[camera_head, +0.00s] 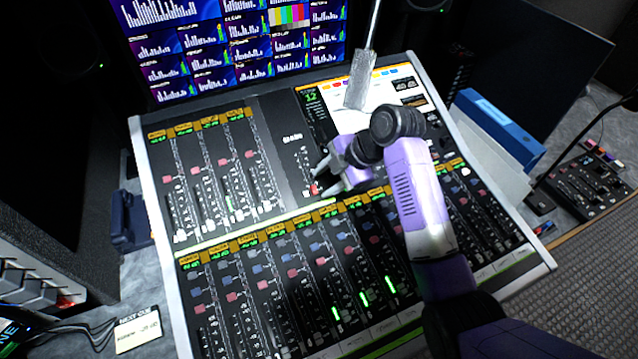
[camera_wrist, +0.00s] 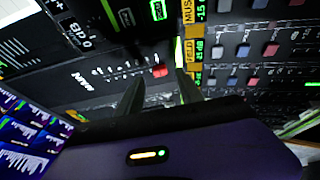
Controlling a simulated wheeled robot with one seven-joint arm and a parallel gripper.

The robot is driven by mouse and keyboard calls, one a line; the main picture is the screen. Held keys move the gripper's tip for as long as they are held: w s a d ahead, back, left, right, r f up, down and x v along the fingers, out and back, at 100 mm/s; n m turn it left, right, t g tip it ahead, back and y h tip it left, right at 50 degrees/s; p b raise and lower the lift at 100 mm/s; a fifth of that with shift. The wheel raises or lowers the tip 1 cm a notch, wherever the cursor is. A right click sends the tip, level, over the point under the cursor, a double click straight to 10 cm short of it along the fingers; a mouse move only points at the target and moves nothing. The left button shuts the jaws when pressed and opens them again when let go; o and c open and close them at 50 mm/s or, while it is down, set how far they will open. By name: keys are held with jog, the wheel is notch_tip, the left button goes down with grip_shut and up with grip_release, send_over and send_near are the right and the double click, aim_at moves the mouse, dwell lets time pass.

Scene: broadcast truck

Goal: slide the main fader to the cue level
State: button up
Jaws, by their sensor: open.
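The main fader has a red cap (camera_head: 314,189) in the centre panel of the mixing console, beside a scale of marks. In the wrist view the red cap (camera_wrist: 160,71) sits on the strip lettered MAIN (camera_wrist: 82,82). My gripper (camera_head: 322,178) is open at the cap. In the wrist view its two fingertips (camera_wrist: 160,78) lie on either side of the cap; I cannot tell whether they touch it. A cue card (camera_head: 138,328) headed NEXT CUE lies at the lower left; its smaller line is too blurred to read surely.
Channel faders (camera_head: 225,200) fill the console on the left and along the front. A monitor (camera_head: 235,40) stands behind. A blue binder (camera_head: 500,125) and a small controller (camera_head: 590,180) are to the right.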

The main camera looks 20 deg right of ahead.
aim_at(315, 190)
jog(key=shift+x, duration=1.9)
jog(key=shift+a, duration=0.1)
grip_shut()
jog(key=shift+s, duration=0.1)
